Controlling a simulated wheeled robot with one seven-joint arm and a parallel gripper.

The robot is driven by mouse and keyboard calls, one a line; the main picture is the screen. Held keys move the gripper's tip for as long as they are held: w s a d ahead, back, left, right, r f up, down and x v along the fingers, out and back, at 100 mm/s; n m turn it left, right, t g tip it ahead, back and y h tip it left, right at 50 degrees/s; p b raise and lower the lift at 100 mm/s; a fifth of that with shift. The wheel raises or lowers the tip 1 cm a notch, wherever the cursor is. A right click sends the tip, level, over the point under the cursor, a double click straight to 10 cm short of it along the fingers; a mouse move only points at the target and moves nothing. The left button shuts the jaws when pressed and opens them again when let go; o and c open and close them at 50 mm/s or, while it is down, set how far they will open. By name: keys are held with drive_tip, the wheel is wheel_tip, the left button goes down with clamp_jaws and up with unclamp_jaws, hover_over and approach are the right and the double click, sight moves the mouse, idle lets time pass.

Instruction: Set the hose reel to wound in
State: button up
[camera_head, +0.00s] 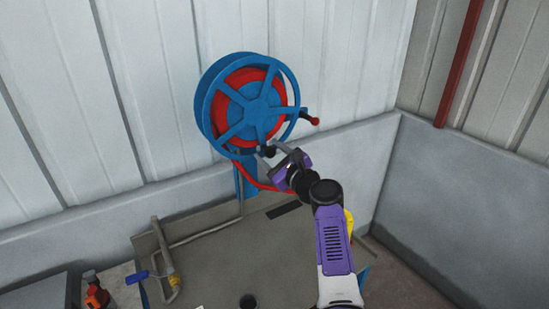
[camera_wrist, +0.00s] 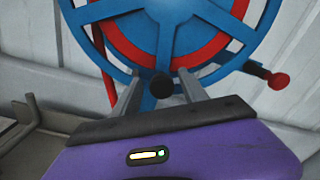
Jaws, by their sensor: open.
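The hose reel (camera_head: 259,105) is a blue spoked wheel with red hose wound on its drum, on a blue post (camera_head: 246,182) before the wall. A crank handle with a red knob (camera_head: 315,121) sticks out at its right; the knob also shows in the wrist view (camera_wrist: 279,81). My gripper (camera_head: 276,148) is open at the reel's lower edge, below and left of the red knob. In the wrist view, a dark round knob (camera_wrist: 160,85) appears between my open fingers (camera_wrist: 160,92); I cannot tell whether they touch it.
A grey bench (camera_head: 220,250) stands below the reel. A bent pipe with a blue handle (camera_head: 140,277) is at its left, and an orange-red object (camera_head: 97,295) is farther left. A dark red pipe (camera_head: 458,65) runs down the right wall. The space right of the reel looks free.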

drive_tip(key=v, duration=0.7)
drive_tip(key=shift+s, duration=0.25)
drive_tip(key=shift+d+f, duration=0.1)
